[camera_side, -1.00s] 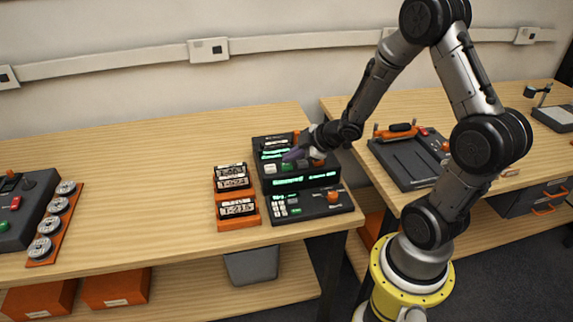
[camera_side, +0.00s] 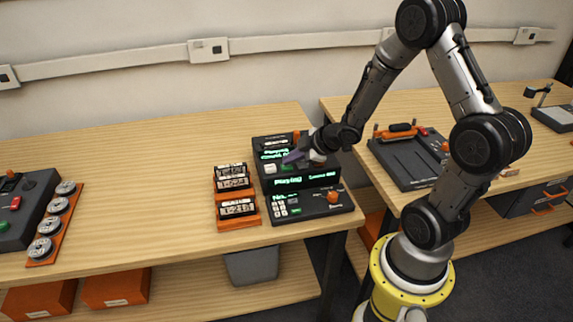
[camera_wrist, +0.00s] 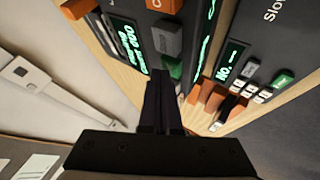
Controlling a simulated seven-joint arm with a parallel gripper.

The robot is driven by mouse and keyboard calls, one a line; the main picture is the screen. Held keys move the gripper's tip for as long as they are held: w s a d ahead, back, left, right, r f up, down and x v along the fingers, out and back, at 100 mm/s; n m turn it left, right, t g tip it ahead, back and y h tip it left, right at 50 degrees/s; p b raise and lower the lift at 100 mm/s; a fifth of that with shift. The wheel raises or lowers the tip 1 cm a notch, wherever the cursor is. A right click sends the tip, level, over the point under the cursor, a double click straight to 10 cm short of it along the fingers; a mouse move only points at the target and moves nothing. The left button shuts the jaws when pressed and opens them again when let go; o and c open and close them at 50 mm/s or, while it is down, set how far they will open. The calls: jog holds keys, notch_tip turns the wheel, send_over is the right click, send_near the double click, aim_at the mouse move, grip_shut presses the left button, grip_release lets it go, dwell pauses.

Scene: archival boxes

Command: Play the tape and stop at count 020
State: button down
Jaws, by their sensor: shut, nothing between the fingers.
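The dark tape player (camera_side: 330,180) stands at the right end of the left table. A green button (camera_side: 287,167) and a white key (camera_side: 270,169) sit below that display. My gripper (camera_side: 294,156) is shut and empty, low over the player's top. In the wrist view my gripper's fingertips (camera_wrist: 161,74) are close to the green button (camera_wrist: 173,67), beside a grey button (camera_wrist: 168,40); contact cannot be told.
A keypad unit (camera_side: 310,204) with an orange knob (camera_side: 333,196) sits in front of the player. Labelled tapes in an orange rack (camera_side: 239,223) stand to its left. Another dark machine (camera_side: 410,160) is on the right table. The left table's middle is clear.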

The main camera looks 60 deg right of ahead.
aim_at(291, 167)
jog(key=shift+r, duration=0.85)
jog(key=shift+r, duration=2.5)
